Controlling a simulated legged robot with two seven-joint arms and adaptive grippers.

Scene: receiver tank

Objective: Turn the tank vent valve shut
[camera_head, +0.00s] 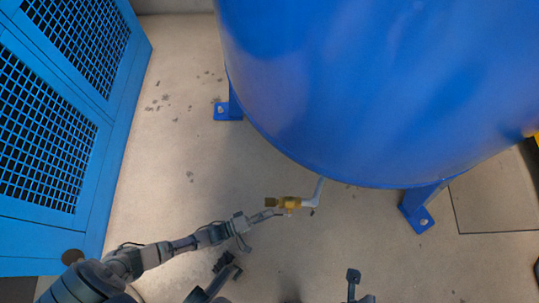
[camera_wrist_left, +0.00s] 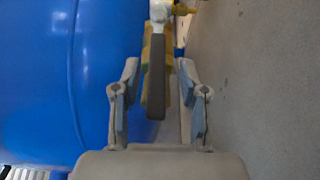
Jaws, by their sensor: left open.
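The vent valve (camera_head: 289,202) is a small brass-yellow body on a pale bent pipe (camera_head: 318,193) under the front edge of the blue tank (camera_head: 370,90). My left gripper (camera_head: 267,215) reaches in from the lower left, close to the valve. In the left wrist view, the valve's lever (camera_wrist_left: 156,80), dark grey with yellow sides, lies between the two fingers of my open left gripper (camera_wrist_left: 158,90). Gaps show on both sides of the lever. Part of the brass valve shows at the top of that view.
The tank stands on blue feet (camera_head: 420,218) bolted to the beige floor. A blue cabinet with black mesh panels (camera_head: 45,150) stands at the left. Dark parts at the bottom edge seem to be mine.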

